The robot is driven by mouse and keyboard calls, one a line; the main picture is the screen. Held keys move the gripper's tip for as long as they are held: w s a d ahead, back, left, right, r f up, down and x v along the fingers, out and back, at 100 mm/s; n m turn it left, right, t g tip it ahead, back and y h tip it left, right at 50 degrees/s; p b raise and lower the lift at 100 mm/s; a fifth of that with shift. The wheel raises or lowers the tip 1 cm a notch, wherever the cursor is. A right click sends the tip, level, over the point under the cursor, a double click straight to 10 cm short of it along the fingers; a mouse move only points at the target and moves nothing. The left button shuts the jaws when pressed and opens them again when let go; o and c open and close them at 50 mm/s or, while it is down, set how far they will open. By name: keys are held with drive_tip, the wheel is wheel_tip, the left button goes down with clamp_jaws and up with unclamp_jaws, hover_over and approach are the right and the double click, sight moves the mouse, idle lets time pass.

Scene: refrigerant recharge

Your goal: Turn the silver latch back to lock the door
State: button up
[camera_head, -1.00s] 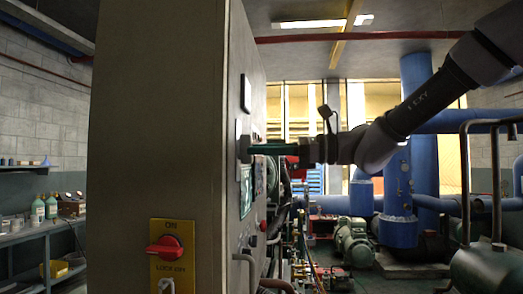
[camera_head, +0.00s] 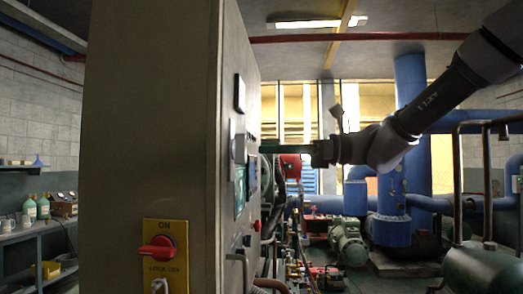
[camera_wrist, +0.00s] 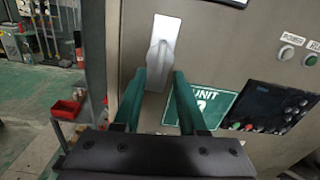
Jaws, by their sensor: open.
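The silver latch (camera_wrist: 163,50) is on the grey cabinet door, at the upper middle of the wrist view. Its handle stands roughly upright on a pale plate. In the head view the latch (camera_head: 240,148) shows edge-on on the door face. My gripper (camera_wrist: 157,78) is open, its two green fingers pointing at the door.
A green unit sign (camera_wrist: 212,103) and a dark control panel (camera_wrist: 268,105) are on the door below and right of the latch. A red rotary switch (camera_head: 158,249) on a yellow plate is on the cabinet's near side. Pipes and machinery fill the background.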

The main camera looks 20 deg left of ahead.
drive_tip(key=shift+v, duration=2.55)
drive_tip(key=d+f+n+t+h, duration=0.3)
drive_tip(key=d+f+t+h, duration=0.1)
drive_tip(key=d, duration=1)
drive_tip(key=d+f+n+t+h, duration=0.3)
drive_tip(key=d+h, duration=0.3)
drive_tip(key=d, duration=0.8)
drive_tip(key=d+f+n+t+h, duration=0.3)
drive_tip(key=d+f+t+h, duration=0.1)
drive_tip(key=d, duration=1.1)
wheel_tip(320, 180, down, 2)
drive_tip(key=shift+s+f+t+h, duration=0.15)
drive_tip(key=shift+t+h, duration=0.25)
drive_tip(key=shift+t, duration=0.5)
drive_tip(key=shift+d, duration=0.15)
